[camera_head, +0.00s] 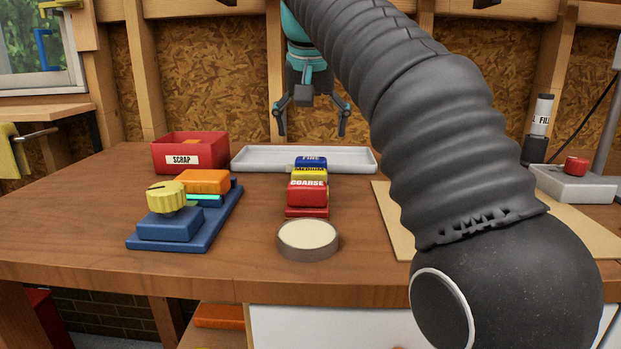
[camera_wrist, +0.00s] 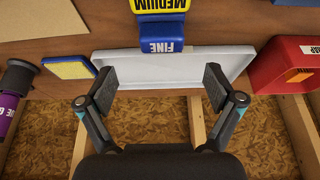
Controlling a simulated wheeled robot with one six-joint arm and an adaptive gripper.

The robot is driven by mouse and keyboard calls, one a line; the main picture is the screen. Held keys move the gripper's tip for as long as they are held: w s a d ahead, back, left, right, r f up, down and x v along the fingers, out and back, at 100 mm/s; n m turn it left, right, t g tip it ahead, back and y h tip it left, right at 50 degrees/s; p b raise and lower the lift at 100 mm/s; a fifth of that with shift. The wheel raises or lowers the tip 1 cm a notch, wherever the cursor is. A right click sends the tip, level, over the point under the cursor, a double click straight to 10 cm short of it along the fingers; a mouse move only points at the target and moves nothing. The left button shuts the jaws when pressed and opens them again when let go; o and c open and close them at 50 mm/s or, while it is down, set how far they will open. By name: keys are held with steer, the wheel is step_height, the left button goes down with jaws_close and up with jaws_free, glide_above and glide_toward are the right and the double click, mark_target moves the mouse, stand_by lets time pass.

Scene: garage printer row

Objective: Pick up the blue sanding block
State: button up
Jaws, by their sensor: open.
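The blue sanding block (camera_head: 311,161), labelled FINE, is the farthest in a row of blocks on the workbench. In the wrist view the blue block (camera_wrist: 161,34) is at the top middle, at the near edge of a white tray. The yellow MEDIUM block (camera_head: 309,174) and the red COARSE block (camera_head: 307,194) stand in front of it in the head view. My gripper (camera_head: 312,132) is open and empty, above the back of the bench. In the wrist view my gripper's fingers (camera_wrist: 160,88) are spread over the tray, apart from the block.
The white tray (camera_head: 252,158) lies empty along the back. A red SCRAP bin (camera_head: 182,142) is left of it. A blue fixture with a yellow knob (camera_head: 166,195) and a round pale-topped disc (camera_head: 308,239) are nearer. An OSB wall (camera_wrist: 160,130) stands behind the bench.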

mark_target(311, 158)
steer(key=shift+b+x, duration=1.15)
steer(key=shift+x, duration=2.65)
steer(key=shift+s+a+f, duration=0.1)
steer(key=shift+c, duration=0.3)
steer(key=c, duration=1.2)
